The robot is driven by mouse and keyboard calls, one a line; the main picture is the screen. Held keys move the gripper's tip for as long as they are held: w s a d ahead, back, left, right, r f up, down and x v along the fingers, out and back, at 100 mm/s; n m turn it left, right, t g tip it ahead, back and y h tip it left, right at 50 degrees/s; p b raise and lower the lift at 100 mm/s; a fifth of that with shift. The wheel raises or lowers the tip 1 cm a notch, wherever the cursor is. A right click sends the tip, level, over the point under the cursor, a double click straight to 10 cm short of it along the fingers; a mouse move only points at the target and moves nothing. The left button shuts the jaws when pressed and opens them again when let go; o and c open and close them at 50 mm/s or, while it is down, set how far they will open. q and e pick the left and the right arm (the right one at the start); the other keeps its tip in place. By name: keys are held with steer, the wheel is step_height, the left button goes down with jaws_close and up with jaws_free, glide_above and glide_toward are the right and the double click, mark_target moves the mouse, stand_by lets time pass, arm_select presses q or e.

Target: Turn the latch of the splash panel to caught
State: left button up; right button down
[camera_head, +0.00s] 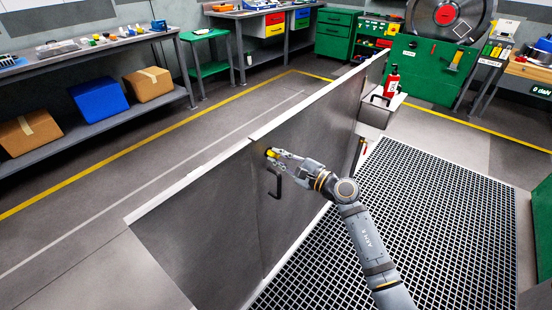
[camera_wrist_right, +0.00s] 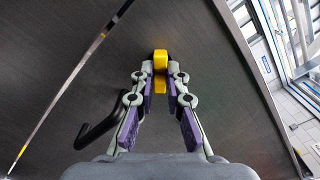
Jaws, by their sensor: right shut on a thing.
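The splash panel (camera_head: 225,215) is a tall dark grey wall with a pale top edge, running from front left to back right in the head view. Its yellow latch (camera_head: 271,153) sits near the top edge, beside a vertical seam. My right gripper (camera_head: 276,155) is at the latch, its fingers shut on it. In the right wrist view the yellow latch (camera_wrist_right: 160,62) shows between the fingertips of the gripper (camera_wrist_right: 160,80), partly hidden by them. A black bent handle (camera_wrist_right: 95,135) is on the panel just below the latch. My left gripper is not in view.
A black grating floor (camera_head: 420,210) lies right of the panel. A red extinguisher (camera_head: 391,82) stands near the panel's far end. A workbench (camera_head: 90,50) with boxes on its lower shelf runs along the left. Floor between bench and panel is clear.

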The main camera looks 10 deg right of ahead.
steer(key=shift+f+n+b, duration=0.2)
steer(key=shift+n+b, duration=0.2)
steer(key=shift+b, duration=0.3)
steer(key=n+b, duration=0.3)
steer(key=b, duration=0.1)
arm_select(q)
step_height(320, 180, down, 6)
steer(key=b, duration=0.1)
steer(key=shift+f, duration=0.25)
arm_select(e)
steer(key=shift+r+n, duration=0.15)
steer(key=shift+n, duration=0.25)
